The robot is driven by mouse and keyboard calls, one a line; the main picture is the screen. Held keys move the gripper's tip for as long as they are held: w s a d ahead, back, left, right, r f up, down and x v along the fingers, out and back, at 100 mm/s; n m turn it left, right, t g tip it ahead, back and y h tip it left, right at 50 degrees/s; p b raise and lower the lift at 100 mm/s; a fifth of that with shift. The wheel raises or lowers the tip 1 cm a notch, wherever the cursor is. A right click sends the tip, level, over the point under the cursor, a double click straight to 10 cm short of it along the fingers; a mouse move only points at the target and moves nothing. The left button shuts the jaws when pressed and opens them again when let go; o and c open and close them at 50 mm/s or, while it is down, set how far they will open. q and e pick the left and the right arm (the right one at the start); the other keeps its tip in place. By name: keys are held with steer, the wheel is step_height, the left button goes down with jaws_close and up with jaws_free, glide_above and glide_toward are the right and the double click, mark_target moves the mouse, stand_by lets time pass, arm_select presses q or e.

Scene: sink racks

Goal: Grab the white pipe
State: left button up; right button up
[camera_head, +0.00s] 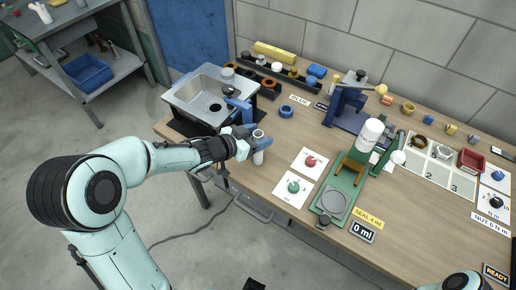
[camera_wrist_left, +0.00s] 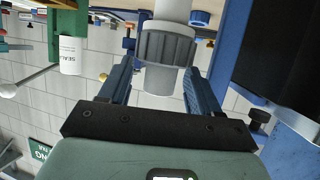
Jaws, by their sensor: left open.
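The white pipe (camera_head: 258,157) stands upright near the sink's front right corner in the head view. In the left wrist view the pipe (camera_wrist_left: 172,10) is pale, with a grey ribbed nut (camera_wrist_left: 166,48) and a narrower end beyond the nut. My left gripper (camera_head: 260,142) is open at the pipe. In the left wrist view its blue fingers (camera_wrist_left: 165,65) stand on both sides of the nut, with a visible gap at least on the left. My right gripper is not in view.
The sink (camera_head: 206,92) is just left of the pipe. A blue ring (camera_head: 286,111), a blue stand (camera_head: 347,112), and cards with a red (camera_head: 310,161) and a green knob (camera_head: 293,186) lie to the right.

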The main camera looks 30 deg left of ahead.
arm_select(q)
steer(key=shift+x, duration=1.25)
steer(key=shift+s, duration=0.1)
jaws_close()
